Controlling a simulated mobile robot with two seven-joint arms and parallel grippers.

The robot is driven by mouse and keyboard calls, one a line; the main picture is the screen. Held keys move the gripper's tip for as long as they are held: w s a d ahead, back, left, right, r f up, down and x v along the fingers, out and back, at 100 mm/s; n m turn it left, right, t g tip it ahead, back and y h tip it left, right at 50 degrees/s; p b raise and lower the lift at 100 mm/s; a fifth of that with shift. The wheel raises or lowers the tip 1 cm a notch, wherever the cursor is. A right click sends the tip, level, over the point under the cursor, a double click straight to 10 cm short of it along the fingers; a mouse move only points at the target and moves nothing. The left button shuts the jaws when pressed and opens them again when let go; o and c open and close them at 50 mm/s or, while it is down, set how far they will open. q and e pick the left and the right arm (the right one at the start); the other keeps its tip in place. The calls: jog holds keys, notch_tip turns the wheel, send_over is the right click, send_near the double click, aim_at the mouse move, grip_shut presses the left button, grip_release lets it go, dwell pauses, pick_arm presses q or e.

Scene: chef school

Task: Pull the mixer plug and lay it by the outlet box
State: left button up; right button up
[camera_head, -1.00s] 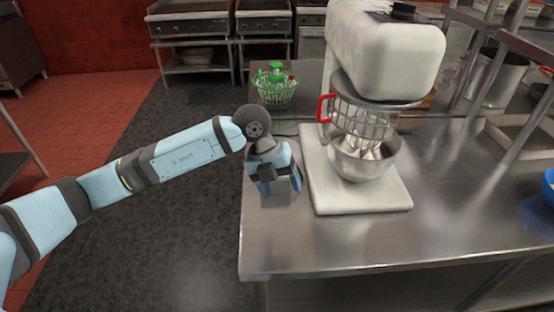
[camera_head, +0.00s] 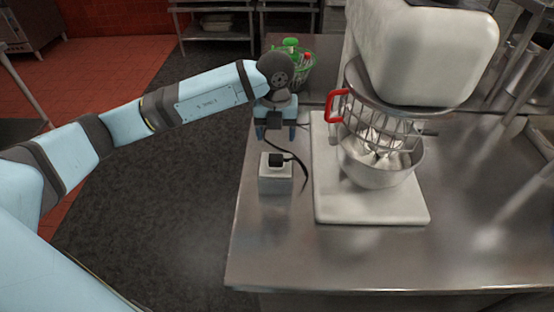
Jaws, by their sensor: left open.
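The outlet box (camera_head: 275,184) is a small pale block on the steel counter, left of the mixer. The black mixer plug (camera_head: 277,160) sits on top of the box, and a thin dark cord (camera_head: 302,172) curves away from it. The mixer (camera_head: 420,50) is large and white, with a steel bowl (camera_head: 378,166) and a wire guard with a red handle. My left gripper (camera_head: 275,135) is open, just behind and above the box, apart from the plug as far as I can tell. My right gripper is out of view.
A green basket (camera_head: 299,70) stands at the counter's far left corner. The mixer's white base (camera_head: 370,212) lies close to the right of the box. The front of the steel counter (camera_head: 270,255) is clear. Shelving stands at the right.

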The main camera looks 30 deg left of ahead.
aim_at(279, 158)
pick_arm(q)
notch_tip(279, 158, down, 8)
jog(key=b, duration=0.4)
jog(key=shift+r+b, duration=0.2)
jog(key=shift+b, duration=0.15)
jog(key=shift+f, duration=0.35)
jog(key=shift+f+b, duration=0.2)
jog(key=shift+b, duration=0.1)
jog(key=shift+w+d, duration=0.1)
jog(key=shift+d, duration=0.25)
dwell(0.4)
jog(key=c, duration=1)
jog(key=shift+w+r, duration=0.1)
jog(key=shift+r, duration=0.4)
jog(key=shift+c, duration=0.2)
jog(key=shift+r+p, duration=1.65)
jog(key=shift+r, duration=0.9)
